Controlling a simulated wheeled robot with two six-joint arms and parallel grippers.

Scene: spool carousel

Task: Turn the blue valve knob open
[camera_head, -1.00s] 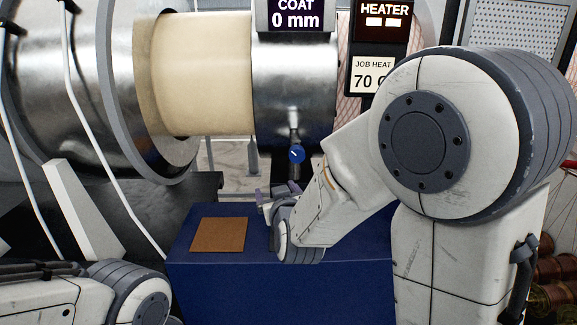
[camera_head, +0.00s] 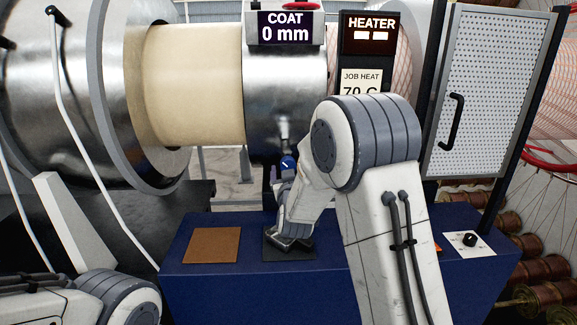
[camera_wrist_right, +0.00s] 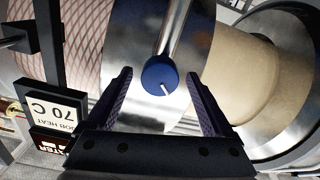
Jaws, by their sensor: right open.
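The blue valve knob (camera_head: 289,163) sits on a short metal stem under the steel drum, below the COAT display. In the right wrist view the knob (camera_wrist_right: 159,76) is round, with a white pointer mark on its face. My right gripper (camera_wrist_right: 158,75) is open, its two purple fingers standing apart on either side of the knob in that picture, with nothing between them that I can see held. Whether the fingers touch the knob I cannot tell. In the head view my right wrist is just below the knob and hides most of the gripper. My left gripper is out of view.
A blue cabinet (camera_head: 200,285) stands below, with a brown square pad (camera_head: 212,245) and a dark pad (camera_head: 275,251) on top. The COAT display (camera_head: 285,27) reads 0 mm. A HEATER panel (camera_head: 368,45) and JOB HEAT card (camera_head: 359,84) reading 70 C hang right. A perforated door (camera_head: 490,90) is farther right.

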